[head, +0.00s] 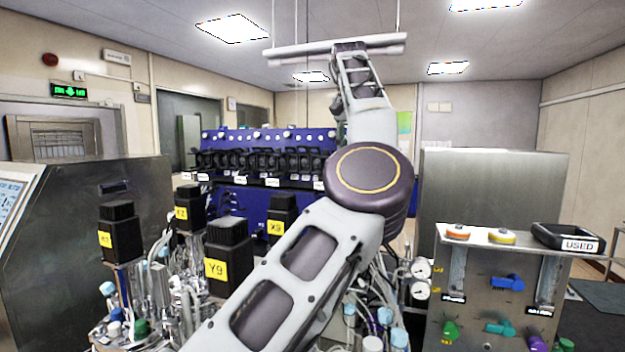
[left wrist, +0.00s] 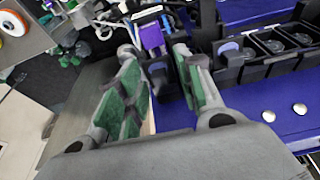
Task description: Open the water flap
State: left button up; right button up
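No part carries a readable water flap label. A steel panel (head: 480,265) at the right in the head view carries a blue valve handle (head: 507,283), a teal handle (head: 500,328) and a green handle (head: 450,330). Which of them, if any, is the water flap I cannot tell. My arm crosses the middle of the head view and bends upward; its gripper is not visible there. In the left wrist view my left gripper (left wrist: 155,55) is open, its green-padded fingers apart. A purple and black part (left wrist: 152,38) shows beyond the gap, with no visible contact. My right gripper is in neither view.
A blue rack (head: 260,200) with black units stands behind my arm. Orange and yellow caps and a black USED tray (head: 567,238) sit on the panel's top.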

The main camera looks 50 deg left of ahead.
pick_arm(q)
jog(key=shift+s+d+f+t+y, duration=0.1)
jog(key=shift+s+f+t+y, duration=0.1)
jog(key=shift+t+y, duration=0.35)
jog(key=shift+s+d+f+t+y, duration=0.15)
jog(key=shift+t+y, duration=0.1)
jog(key=shift+t, duration=0.6)
jog(key=shift+s+f+t+y, duration=0.1)
jog(key=shift+f+t+y, duration=0.25)
jog(key=shift+t, duration=0.5)
jog(key=shift+f+t+y, duration=0.15)
jog(key=shift+t+y, duration=0.4)
jog(key=shift+t, duration=0.3)
jog(key=shift+f+t+y, duration=0.3)
jog(key=shift+t+y, duration=0.15)
jog(key=shift+t, duration=0.4)
jog(key=shift+f+t+y, duration=0.25)
jog(key=shift+t+y, duration=0.2)
jog(key=shift+t, duration=0.4)
jog(key=shift+a+f+t+y, duration=0.1)
jog(key=shift+f+t+y, duration=0.15)
jog(key=shift+t+y, duration=0.45)
jog(key=shift+f+t+y, duration=0.2)
jog(key=shift+t+y, duration=0.1)
jog(key=shift+t, duration=0.7)
